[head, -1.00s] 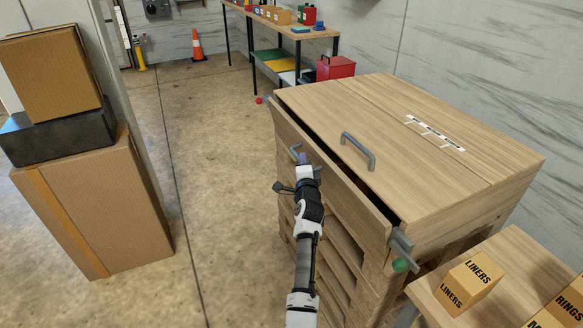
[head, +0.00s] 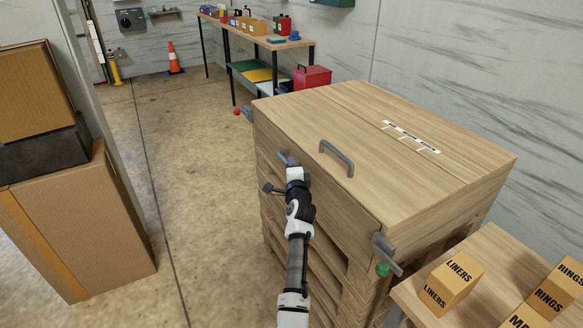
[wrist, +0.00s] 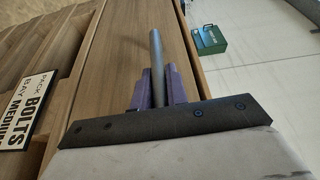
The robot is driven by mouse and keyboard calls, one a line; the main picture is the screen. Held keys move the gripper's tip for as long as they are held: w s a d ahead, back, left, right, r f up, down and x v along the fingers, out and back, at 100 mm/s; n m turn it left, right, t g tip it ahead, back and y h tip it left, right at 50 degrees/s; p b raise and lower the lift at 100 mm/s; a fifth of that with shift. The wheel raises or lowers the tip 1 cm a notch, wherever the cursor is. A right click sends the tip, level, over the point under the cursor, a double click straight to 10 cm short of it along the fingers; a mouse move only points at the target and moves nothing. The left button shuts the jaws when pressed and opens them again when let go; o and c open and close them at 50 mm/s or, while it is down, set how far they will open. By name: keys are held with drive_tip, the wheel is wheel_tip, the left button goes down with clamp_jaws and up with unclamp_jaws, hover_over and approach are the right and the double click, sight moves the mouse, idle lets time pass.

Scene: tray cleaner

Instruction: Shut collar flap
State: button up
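The collar flap (head: 330,200) is the wooden front panel at the top of the wooden pallet box (head: 455,170). It stands upright against the box's top edge, with no dark gap showing along it. My gripper (head: 290,165) is at the flap's outer face, left of its middle. In the wrist view, my gripper's purple fingers (wrist: 158,92) lie close on both sides of a grey bar handle (wrist: 157,55) and are shut on it. In the head view the gripper hides most of this handle. Grey latches with a red knob (head: 237,112) and a green knob (head: 383,269) sit at the flap's two ends.
A second grey handle (head: 337,157) is on the box's top. A side table (head: 415,296) with small labelled boxes stands at the right front. Stacked cartons (head: 85,225) stand at left. The floor (head: 190,190) between cartons and box is clear.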

drive_tip(key=o, duration=0.4)
drive_tip(key=shift+d+r, duration=0.1)
drive_tip(key=shift+r, duration=0.1)
drive_tip(key=shift+f, duration=0.1)
drive_tip(key=shift+s+f, duration=0.1)
drive_tip(key=shift+s, duration=0.3)
drive_tip(key=b+v, duration=0.1)
drive_tip(key=v, duration=1.2)
drive_tip(key=shift+b, duration=0.4)
